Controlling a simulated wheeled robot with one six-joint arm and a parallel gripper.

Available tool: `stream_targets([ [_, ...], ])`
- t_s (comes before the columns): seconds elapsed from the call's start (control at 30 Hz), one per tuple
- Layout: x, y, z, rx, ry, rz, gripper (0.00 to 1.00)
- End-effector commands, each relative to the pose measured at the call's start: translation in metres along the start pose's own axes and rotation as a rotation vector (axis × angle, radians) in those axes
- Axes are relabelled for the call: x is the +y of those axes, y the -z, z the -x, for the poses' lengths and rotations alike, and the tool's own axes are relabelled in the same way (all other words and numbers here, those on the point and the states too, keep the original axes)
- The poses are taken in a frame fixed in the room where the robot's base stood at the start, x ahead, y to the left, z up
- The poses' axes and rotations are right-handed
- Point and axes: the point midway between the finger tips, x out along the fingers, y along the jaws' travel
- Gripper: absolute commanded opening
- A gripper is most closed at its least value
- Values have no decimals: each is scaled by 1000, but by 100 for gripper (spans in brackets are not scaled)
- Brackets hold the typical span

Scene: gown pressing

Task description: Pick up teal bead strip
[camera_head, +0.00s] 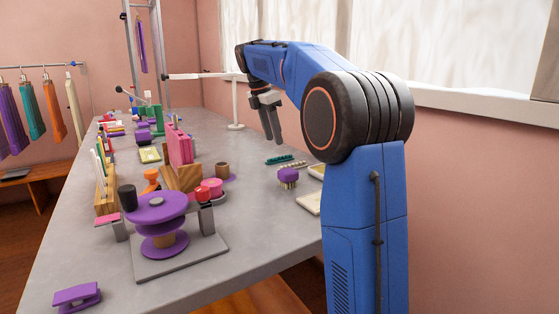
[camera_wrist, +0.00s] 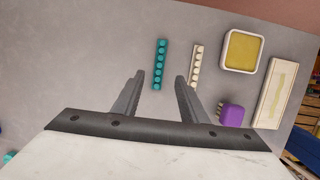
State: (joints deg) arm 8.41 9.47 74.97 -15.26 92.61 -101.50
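The teal bead strip (camera_wrist: 160,64) lies flat on the grey table, a short row of round beads. In the wrist view it is just past my fingertips, roughly centred between them. In the head view the teal bead strip (camera_head: 279,159) lies below and just right of the fingers. My gripper (camera_head: 273,138) points down above the table, open and empty. In the wrist view my gripper (camera_wrist: 160,78) shows its two fingers well apart, with bare table between them.
A cream bead strip (camera_wrist: 196,66) lies close beside the teal one, to its right. Further right are a purple brush (camera_wrist: 231,115), a dish with a yellow pad (camera_wrist: 242,50) and a pale tray (camera_wrist: 274,93). The table left of the teal strip is clear in the wrist view.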

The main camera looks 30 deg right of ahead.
Motion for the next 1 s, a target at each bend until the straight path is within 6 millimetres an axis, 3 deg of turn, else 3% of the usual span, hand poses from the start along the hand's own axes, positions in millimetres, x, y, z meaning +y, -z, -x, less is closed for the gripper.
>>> stream_targets([
  [0.37,0,-2,-30,0,2,-1,39],
  [0.63,2,-4,-65,0,2,0,39],
  [1.0,2,-4,-73,0,0,-1,37],
])
